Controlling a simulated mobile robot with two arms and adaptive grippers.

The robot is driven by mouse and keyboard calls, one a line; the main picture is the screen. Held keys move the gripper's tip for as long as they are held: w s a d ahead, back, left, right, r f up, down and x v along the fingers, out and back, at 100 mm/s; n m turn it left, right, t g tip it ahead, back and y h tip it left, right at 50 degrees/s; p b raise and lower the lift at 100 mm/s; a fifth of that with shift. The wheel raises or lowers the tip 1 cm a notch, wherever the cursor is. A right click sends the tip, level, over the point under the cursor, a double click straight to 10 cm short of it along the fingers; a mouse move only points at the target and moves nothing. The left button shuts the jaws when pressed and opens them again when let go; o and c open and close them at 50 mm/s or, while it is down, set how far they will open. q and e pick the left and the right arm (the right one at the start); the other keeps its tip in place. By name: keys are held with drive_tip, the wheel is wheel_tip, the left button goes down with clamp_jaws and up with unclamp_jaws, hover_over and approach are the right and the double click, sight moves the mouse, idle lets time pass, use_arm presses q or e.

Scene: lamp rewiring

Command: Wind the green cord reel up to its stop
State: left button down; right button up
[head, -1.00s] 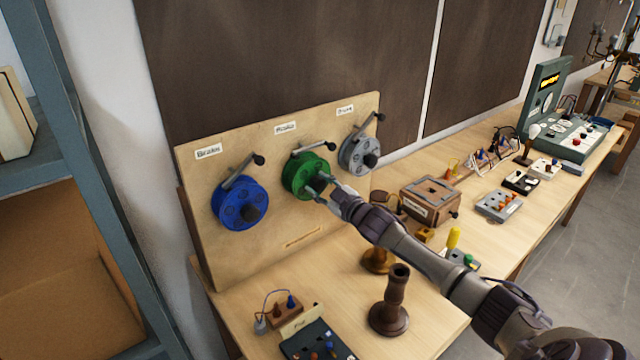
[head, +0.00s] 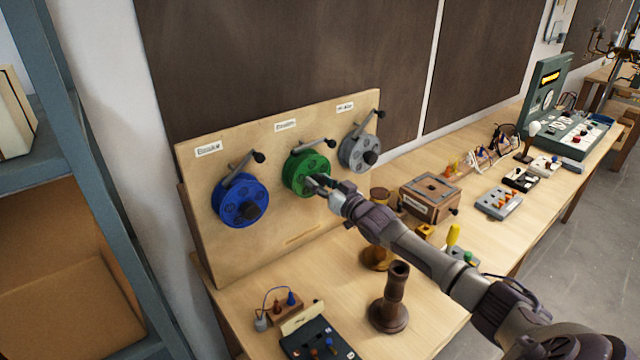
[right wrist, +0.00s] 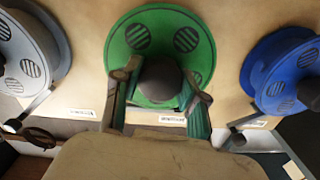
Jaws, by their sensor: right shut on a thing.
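The green cord reel (head: 298,172) is mounted in the middle of an upright wooden board, between a blue reel (head: 240,203) and a grey reel (head: 354,155). My right gripper (head: 316,184) is at the front of the green reel, shut on its dark round knob. In the right wrist view the knob (right wrist: 160,80) sits between the two fingers, with the green reel (right wrist: 198,48) behind it. A metal arm with a black ball end (head: 331,144) reaches up and right from the green reel. My left gripper is not in view.
The wooden board (head: 300,250) stands on a workbench. A dark wooden candlestick-like post (head: 392,300), a wooden box (head: 430,198) and a small terminal block (head: 285,308) stand near my right arm. A blue-grey shelf frame (head: 75,150) is at the left.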

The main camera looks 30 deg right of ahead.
drive_tip(key=shift+f, duration=0.15)
idle(0.4)
drive_tip(key=o, duration=1.1)
drive_tip(key=shift+o, duration=0.3)
drive_tip(key=s+d, duration=0.1)
drive_tip(key=s, duration=1.1)
